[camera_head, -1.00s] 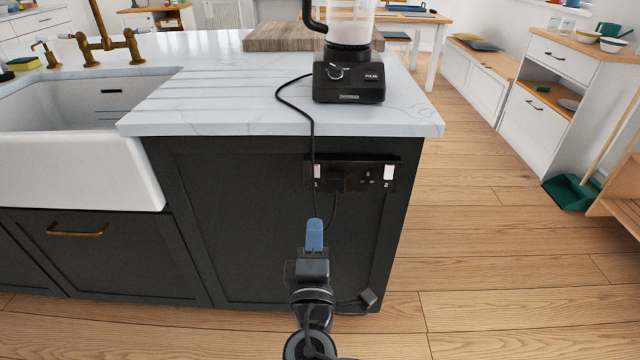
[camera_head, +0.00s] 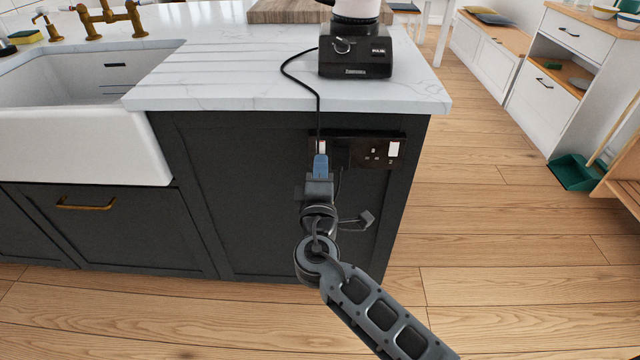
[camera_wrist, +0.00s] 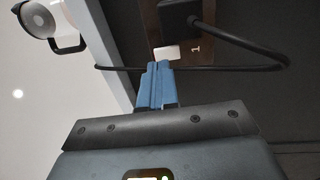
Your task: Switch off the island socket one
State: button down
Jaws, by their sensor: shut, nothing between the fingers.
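The double socket (camera_head: 360,150) is a dark plate on the island's dark end panel. Its left rocker switch (camera_head: 322,145) is white and sits just above my fingertips. In the wrist view this white switch (camera_wrist: 166,53), beside a "1" mark, is right in front of the fingers. A black plug (camera_head: 342,153) fills the left outlet; it also shows in the wrist view (camera_wrist: 178,17). My gripper (camera_head: 321,158) has blue fingers, pressed together and empty. In the wrist view the fingertips (camera_wrist: 158,66) are very close to the switch; I cannot tell whether they touch.
The black blender (camera_head: 355,50) stands on the white worktop above; its cable (camera_head: 300,78) hangs down past the socket. In the wrist view the cable (camera_wrist: 225,68) crosses close by the fingers. The right switch (camera_head: 393,149) is white.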

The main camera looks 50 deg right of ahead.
aim_at(323, 143)
jog(key=shift+x, duration=1.85)
jog(key=shift+d, duration=0.1)
jog(key=shift+w+d+r, duration=0.15)
jog(key=shift+w+d, duration=0.05)
jog(key=shift+r+p, duration=0.55)
jog(key=shift+p, duration=0.55)
jog(key=shift+d+f+b, duration=0.1)
jog(key=shift+f+b, duration=0.1)
jog(key=shift+b, duration=0.2)
jog(key=shift+s, duration=0.15)
jog(key=v, duration=0.8)
jog(key=shift+a+g+y+b, duration=0.2)
jog(key=shift+g+y+b, duration=0.1)
jog(key=shift+b, duration=0.05)
jog(key=shift+f, duration=0.2)
